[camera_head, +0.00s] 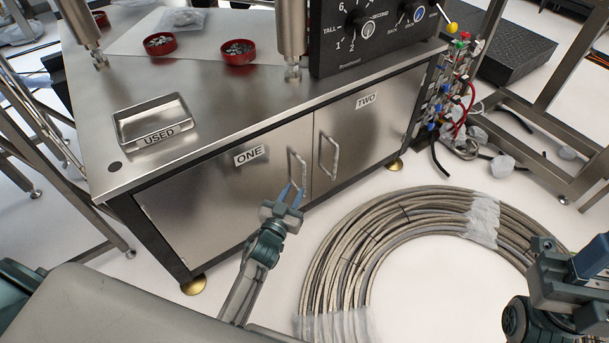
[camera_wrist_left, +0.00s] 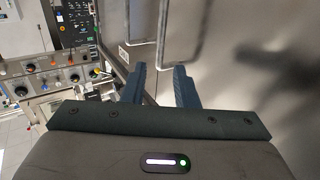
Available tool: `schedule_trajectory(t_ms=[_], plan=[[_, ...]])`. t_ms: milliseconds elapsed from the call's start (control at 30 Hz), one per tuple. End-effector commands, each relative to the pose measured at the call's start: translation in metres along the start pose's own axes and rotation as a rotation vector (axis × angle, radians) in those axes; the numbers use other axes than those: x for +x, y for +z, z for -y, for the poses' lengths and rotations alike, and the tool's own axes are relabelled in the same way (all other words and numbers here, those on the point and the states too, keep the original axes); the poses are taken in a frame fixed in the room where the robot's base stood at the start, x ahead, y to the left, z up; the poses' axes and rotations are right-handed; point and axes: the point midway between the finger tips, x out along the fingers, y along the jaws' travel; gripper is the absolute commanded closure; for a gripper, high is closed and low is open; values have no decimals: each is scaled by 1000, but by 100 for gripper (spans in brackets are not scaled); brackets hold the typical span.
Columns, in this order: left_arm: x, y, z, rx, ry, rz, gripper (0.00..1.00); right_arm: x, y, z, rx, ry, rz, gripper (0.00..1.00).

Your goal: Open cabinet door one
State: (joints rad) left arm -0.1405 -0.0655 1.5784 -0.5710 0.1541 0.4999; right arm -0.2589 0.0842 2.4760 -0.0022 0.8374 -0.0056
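Cabinet door one (camera_head: 215,195) is a steel panel with a label reading ONE, left of door two (camera_head: 375,105). It looks closed, level with door two. Its upright bar handle (camera_head: 300,176) is near its right edge. My left gripper (camera_head: 291,195) is just in front of this handle's lower part. In the left wrist view, the blue fingers (camera_wrist_left: 160,88) stand apart, with the looped handle (camera_wrist_left: 162,35) just beyond and between them; I cannot tell whether they touch it. My right arm (camera_head: 560,295) is at the lower right; its fingers are not clear.
A coil of braided hose (camera_head: 345,240) lies on the floor right of my left gripper. Door two's handle (camera_head: 328,157) is close beside door one's. A USED tray (camera_head: 150,120), red bowls (camera_head: 238,52) and a control box (camera_head: 365,40) stand on top.

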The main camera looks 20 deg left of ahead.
Motion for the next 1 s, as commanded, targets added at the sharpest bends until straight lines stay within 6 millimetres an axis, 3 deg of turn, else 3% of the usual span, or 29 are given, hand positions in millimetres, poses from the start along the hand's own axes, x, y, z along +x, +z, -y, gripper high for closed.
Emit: schedule_trajectory(t_ms=[200,433,600,867,1000], plan=[[44,1,0,-1,0,-2,73,-4,0,0,-1,5,-13,64],[79,1,0,0,0,0,73,-6,0,0,-2,11,-26,64],[89,1,0,-2,0,1,73,-6,0,0,-3,13,-32,64],[90,0,0,-1,0,2,73,-5,0,0,-3,13,-34,64],[90,0,0,-1,0,2,97,-5,0,0,-3,13,-34,64]])
